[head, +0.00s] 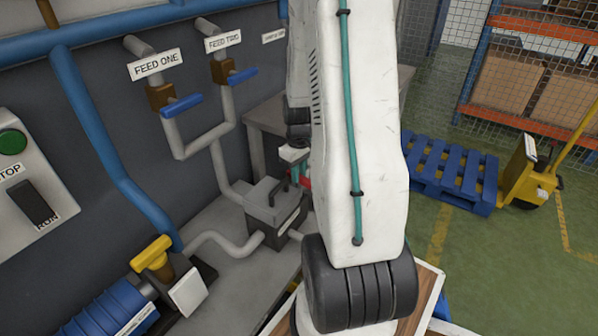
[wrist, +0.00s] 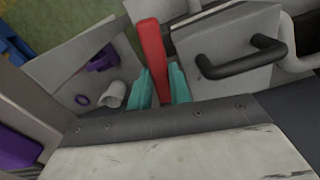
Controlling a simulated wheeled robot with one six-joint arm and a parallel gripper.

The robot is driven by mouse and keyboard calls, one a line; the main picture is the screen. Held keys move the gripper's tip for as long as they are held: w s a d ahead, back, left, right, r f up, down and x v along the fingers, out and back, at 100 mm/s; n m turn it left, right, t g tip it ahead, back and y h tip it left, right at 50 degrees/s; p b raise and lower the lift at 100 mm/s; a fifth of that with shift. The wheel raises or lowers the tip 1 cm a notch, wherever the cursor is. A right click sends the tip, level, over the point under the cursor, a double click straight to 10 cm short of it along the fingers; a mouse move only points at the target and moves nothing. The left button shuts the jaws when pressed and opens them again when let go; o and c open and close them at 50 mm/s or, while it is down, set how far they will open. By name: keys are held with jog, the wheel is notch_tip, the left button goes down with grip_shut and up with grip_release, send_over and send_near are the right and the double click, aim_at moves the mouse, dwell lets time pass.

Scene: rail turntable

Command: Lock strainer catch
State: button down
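The strainer is a grey box (head: 275,204) with a dark handle on its lid, on the bench in the head view. In the wrist view its lid (wrist: 225,75) and black handle (wrist: 240,57) are at the upper right. The red catch lever (wrist: 153,55) stands beside the lid. My gripper (wrist: 160,85) has its teal fingers on either side of the lever, apparently closed against it. In the head view my arm hides most of the gripper and catch; only a bit of red (head: 304,181) shows.
A grey pipe (head: 222,241) joins the strainer's left side. Left of it are a blue motor (head: 105,312) and a yellow handle (head: 152,252). Feed valves with blue levers (head: 182,105) are on the wall above. A blue pallet (head: 455,175) lies on the floor at right.

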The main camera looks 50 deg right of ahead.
jog(key=shift+m, duration=0.5)
jog(key=m, duration=0.2)
jog(key=shift+m, duration=0.4)
jog(key=m, duration=0.4)
jog(key=shift+m, duration=0.3)
jog(key=m, duration=0.3)
jog(key=shift+m, duration=2.2)
jog(key=shift+m, duration=0.3)
jog(key=c, duration=1.3)
grip_release()
